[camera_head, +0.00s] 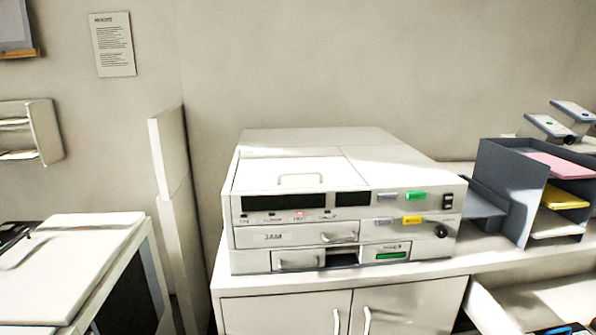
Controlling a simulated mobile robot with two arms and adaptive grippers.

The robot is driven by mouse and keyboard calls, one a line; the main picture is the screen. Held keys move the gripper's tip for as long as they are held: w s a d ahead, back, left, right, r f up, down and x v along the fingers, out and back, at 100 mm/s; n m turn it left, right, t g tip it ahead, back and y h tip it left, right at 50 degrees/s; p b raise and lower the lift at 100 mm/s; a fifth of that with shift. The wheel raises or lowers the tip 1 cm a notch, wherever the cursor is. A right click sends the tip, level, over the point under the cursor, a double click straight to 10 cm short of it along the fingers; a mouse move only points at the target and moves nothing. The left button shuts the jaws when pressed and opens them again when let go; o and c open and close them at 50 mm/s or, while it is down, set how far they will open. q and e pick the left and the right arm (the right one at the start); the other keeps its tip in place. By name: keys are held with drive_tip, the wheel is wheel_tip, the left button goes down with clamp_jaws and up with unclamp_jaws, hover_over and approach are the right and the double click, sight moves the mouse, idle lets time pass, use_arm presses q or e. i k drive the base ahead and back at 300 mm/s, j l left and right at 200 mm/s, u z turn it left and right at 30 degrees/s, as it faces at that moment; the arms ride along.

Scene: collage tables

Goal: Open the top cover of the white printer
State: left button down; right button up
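The white printer (400,165) stands on a white cabinet in the middle of the head view. Its top cover (265,176) lies flat and looks closed, with a thin handle (301,177) near its front edge. The front has dark display windows, a lit red light, a green button and a yellow button. Below them are a drawer front marked "JAM" (272,237) and a lower row with a handle and a dark slot. Neither of my grippers is in view.
The white cabinet (284,308) under the printer has two door handles. A dark grey tray rack (513,190) with coloured paper stands close on the right. A white upright panel (170,190) and a white-topped unit (75,250) are on the left. Space above the printer is clear.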

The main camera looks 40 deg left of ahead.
sight(289, 174)
drive_tip(key=u, duration=1.15)
